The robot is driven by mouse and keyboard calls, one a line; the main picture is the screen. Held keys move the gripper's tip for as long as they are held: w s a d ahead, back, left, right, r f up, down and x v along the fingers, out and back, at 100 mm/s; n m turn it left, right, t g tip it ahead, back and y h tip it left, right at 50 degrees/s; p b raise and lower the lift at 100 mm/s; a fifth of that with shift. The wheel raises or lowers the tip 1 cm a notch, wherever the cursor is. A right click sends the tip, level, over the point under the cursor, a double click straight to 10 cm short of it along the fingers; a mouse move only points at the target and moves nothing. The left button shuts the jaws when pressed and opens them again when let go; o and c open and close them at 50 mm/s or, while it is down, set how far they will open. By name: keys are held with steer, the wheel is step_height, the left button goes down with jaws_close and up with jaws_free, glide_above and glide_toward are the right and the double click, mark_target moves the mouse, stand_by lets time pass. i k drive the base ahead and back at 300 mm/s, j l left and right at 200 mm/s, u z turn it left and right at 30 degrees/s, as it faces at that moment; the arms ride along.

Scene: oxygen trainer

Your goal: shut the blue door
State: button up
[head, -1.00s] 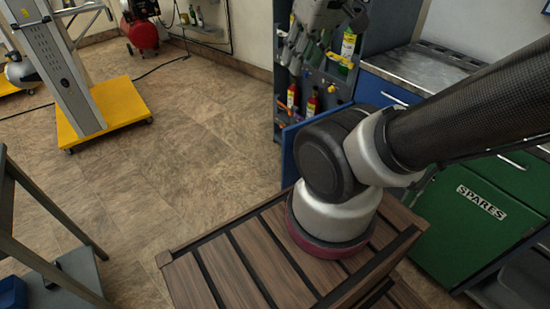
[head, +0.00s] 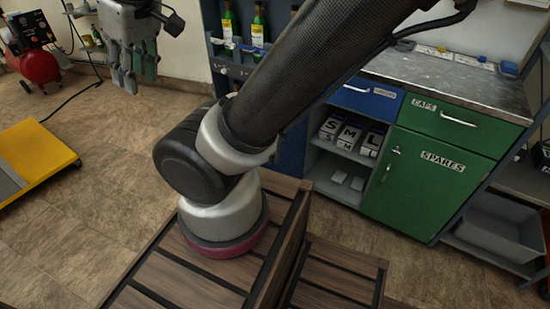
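The blue door (head: 292,148) stands swung open at the left side of the cabinet. Only part of it shows, since my arm crosses in front of it. The compartment beside it is open, with boxes marked S, M and L (head: 352,133) on its shelf. My gripper (head: 136,80) hangs at the upper left, fingers pointing down, well apart from the door. Its fingers look spread, with nothing between them.
A blue drawer (head: 367,98) sits above the open compartment. A green SPARES door (head: 428,180) and green CAPS drawer (head: 460,125) are shut at right. Bottles (head: 228,25) stand in the rack behind my arm. A yellow base (head: 35,155) is at left; the floor between is clear.

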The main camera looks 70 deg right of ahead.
mark_target(290, 163)
steer(key=i+z, duration=0.3)
steer(key=z, duration=0.2)
steer(key=i+j+z, duration=0.15)
steer(key=i+z, duration=0.15)
steer(key=z, duration=0.2)
steer(key=i+j+z, duration=0.1)
steer(key=z, duration=0.35)
steer(key=i+j+z, duration=0.15)
steer(key=z, duration=0.3)
steer(key=i+j+z, duration=0.2)
steer(key=z, duration=0.25)
steer(key=j+z, duration=0.25)
steer(key=z, duration=0.2)
steer(key=i+j+z, duration=0.1)
steer(key=j+z, duration=0.15)
steer(key=z, duration=0.15)
steer(key=k+l+u, duration=0.15)
steer(key=l, duration=0.15)
steer(key=k+l+u, duration=0.2)
steer(key=k+u, duration=0.15)
steer(key=k+j, duration=0.05)
steer(key=k, duration=0.05)
